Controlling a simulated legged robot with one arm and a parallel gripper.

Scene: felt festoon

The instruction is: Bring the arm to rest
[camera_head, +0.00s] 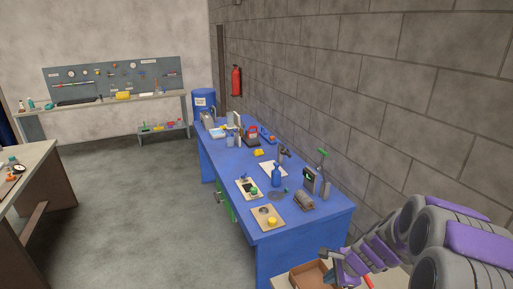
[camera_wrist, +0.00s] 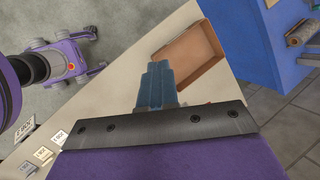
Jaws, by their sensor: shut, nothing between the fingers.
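My arm comes in from the lower right in the head view, in purple and grey segments. My gripper (camera_head: 336,256) is at its end, low in the picture above a brown open box. In the wrist view my gripper (camera_wrist: 158,72) shows blue-grey fingers held together, with nothing between them. The fingertips appear over the pale tabletop beside the brown box (camera_wrist: 205,40).
The brown box (camera_head: 302,275) lies on a pale table just in front of the blue workbench (camera_head: 290,245). The workbench carries a blue bottle (camera_head: 276,176) and several tools. A block wall (camera_head: 400,110) runs along the right. Grey floor (camera_head: 150,215) is open at left.

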